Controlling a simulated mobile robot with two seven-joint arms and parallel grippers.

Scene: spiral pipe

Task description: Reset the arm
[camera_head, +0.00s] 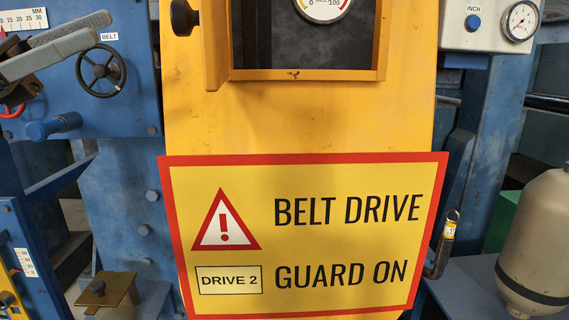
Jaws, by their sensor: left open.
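My left gripper (100,28) is at the upper left, with its grey fingers apart and nothing seen between them. It is in front of the blue machine panel (135,85), just above and left of a dark handwheel (101,71) labelled BELT. It overlaps the panel in the picture; I cannot tell whether it touches. My right gripper is not in view.
A yellow guard (300,120) with a gauge window fills the middle. A red-edged sign (310,235) reads BELT DRIVE GUARD ON. A blue knob (54,126) juts out below the gripper. A beige vessel (541,235) stands at right.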

